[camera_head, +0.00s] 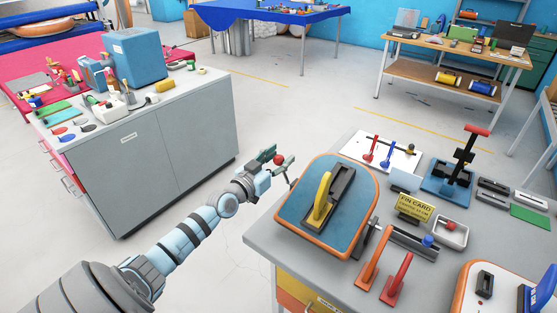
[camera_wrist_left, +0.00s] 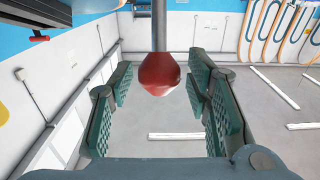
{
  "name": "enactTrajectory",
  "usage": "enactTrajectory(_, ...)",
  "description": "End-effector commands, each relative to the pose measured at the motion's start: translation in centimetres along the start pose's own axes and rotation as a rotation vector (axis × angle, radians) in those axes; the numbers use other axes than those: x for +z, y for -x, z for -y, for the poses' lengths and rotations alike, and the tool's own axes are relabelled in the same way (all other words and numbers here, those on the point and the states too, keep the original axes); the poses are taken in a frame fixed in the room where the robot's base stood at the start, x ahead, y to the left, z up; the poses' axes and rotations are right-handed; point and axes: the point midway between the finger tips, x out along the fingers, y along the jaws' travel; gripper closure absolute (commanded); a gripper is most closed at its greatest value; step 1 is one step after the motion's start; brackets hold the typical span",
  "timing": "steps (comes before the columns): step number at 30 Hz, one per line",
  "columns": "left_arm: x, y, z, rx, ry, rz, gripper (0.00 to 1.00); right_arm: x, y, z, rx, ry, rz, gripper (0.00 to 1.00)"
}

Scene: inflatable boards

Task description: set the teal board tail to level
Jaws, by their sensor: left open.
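The teal board tail (camera_head: 300,205) has an orange rim and carries a yellow fin (camera_head: 321,197) in a dark fin box. It looks tilted above the near left corner of the grey bench. A red ball knob (camera_head: 280,160) on a thin rod stands out just beyond the bench's left edge. My left gripper (camera_head: 268,159) is open at the knob. In the left wrist view the red knob (camera_wrist_left: 158,72), on its grey rod, lies between the spread green finger pads, with gaps on both sides. Where the rod joins the board's mount is hidden.
The bench (camera_head: 262,241) also holds orange-red levers (camera_head: 372,262), a yellow fin card (camera_head: 415,207), a blue clamp stand (camera_head: 448,183) and a second board (camera_head: 470,290) at the lower right. A grey cabinet (camera_head: 165,165) stands left. Floor between them is clear.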

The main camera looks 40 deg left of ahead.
Motion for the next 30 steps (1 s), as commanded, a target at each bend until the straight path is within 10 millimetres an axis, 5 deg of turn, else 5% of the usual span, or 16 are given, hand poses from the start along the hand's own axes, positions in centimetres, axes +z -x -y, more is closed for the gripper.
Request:
enactTrajectory(9, 0.0, 0.0, 0.0, 0.0, 0.0, 0.0, 1.0, 0.0, 0.1, 0.0, 0.0, 0.0, 0.0, 0.6)
enactTrajectory(17, -0.4, -0.1, 0.0, -0.001, -0.001, 0.009, 1.0, -0.1, 0.6, -0.1, 0.0, 0.0, 0.0, 0.6)
enactTrajectory(22, -1.9, -2.0, 0.0, -0.001, 0.002, 0.112, 1.0, -0.4, 4.4, -0.3, 0.0, 0.0, 0.001, 0.6)
enactTrajectory(25, -0.7, -3.9, 0.0, -0.001, -0.001, 0.128, 1.0, 0.0, 1.7, -0.3, 0.002, 0.001, 0.003, 0.6)
enactTrajectory(30, -0.8, -4.8, 0.0, -0.001, 0.0, 0.13, 1.0, 0.0, 0.6, -0.1, 0.001, 0.001, 0.001, 0.6)
